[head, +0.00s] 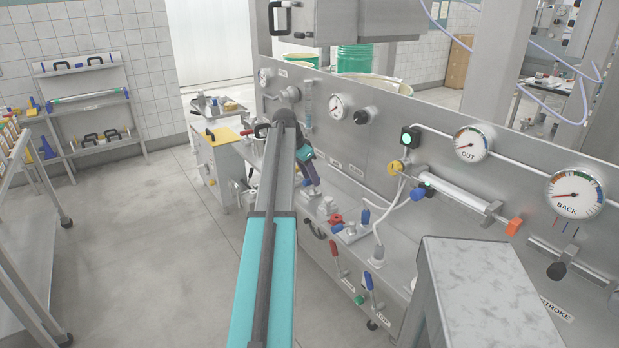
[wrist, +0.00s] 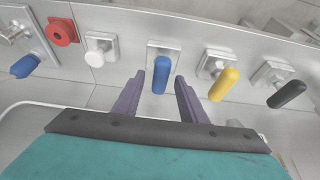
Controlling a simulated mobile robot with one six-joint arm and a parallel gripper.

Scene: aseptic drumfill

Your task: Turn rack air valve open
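My gripper (wrist: 159,79) is open, its two purple fingers pointing at a blue lever handle (wrist: 161,74) on a square metal plate. The handle stands upright in the picture, in the gap between the fingertips, with space on both sides. No finger visibly touches it. A yellow lever (wrist: 223,84) and a black lever (wrist: 287,94) sit to the right, both tilted. No label is readable, so I cannot tell which lever is the rack air valve. In the head view my gripper (head: 313,186) is low at the panel's bench, and the levers there are largely hidden behind my arm.
Left of the fingers in the wrist view are a white knob (wrist: 97,45), a red knob (wrist: 62,32) and another blue handle (wrist: 26,66). In the head view, gauges (head: 574,193) line the steel panel. Red-handled levers (head: 337,258) hang from the front.

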